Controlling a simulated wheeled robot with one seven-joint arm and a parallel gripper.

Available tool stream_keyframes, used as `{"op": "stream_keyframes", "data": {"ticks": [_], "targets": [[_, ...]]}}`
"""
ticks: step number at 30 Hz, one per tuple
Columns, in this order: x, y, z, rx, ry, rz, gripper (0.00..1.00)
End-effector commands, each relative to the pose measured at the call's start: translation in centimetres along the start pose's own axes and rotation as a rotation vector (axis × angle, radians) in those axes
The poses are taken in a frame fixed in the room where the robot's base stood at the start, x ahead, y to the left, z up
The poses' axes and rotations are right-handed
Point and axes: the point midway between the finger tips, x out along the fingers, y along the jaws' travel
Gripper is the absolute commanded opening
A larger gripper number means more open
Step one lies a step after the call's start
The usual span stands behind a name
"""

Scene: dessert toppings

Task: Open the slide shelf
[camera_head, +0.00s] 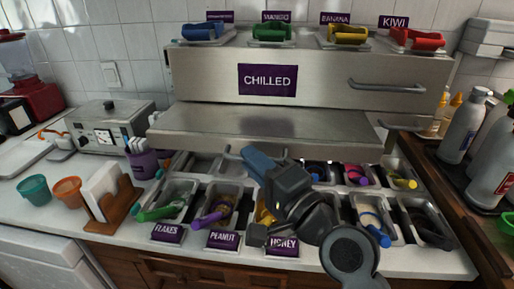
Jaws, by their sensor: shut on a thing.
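The steel slide shelf (270,121) is a flat brushed-metal panel under the CHILLED unit (205,75). Its front lip (190,143) stands out over the rear rows of topping trays. A grey bar handle (231,153) shows at the lower front of the shelf, partly hidden by my gripper. My gripper (252,158) reaches up from the lower right to this handle and is shut on it. My arm and gripper cover part of the trays and the rest of the handle.
Topping trays with coloured scoops, such as the green scoop (150,213), lie below the shelf. A napkin holder (110,195) and cups stand left. Bottles (463,127) stand right. Another bar handle (388,87) is on the upper unit.

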Motion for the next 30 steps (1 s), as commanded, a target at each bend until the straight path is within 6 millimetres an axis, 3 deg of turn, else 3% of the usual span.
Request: {"op": "stream_keyframes", "data": {"ticks": [6, 19, 20, 21, 26, 30], "targets": [[-1.6, -0.4, 1.6, 0.000, 0.000, 0.003, 0.00], [-1.9, -0.3, 1.9, 0.000, 0.001, 0.003, 0.00], [-1.9, -0.3, 1.9, 0.000, 0.001, 0.003, 0.19], [-1.9, -0.3, 1.8, 0.000, 0.001, 0.003, 0.22], [-1.9, -0.4, 1.8, 0.000, 0.001, 0.001, 0.37], [-1.9, -0.4, 1.9, 0.000, 0.001, 0.001, 0.37]]}}
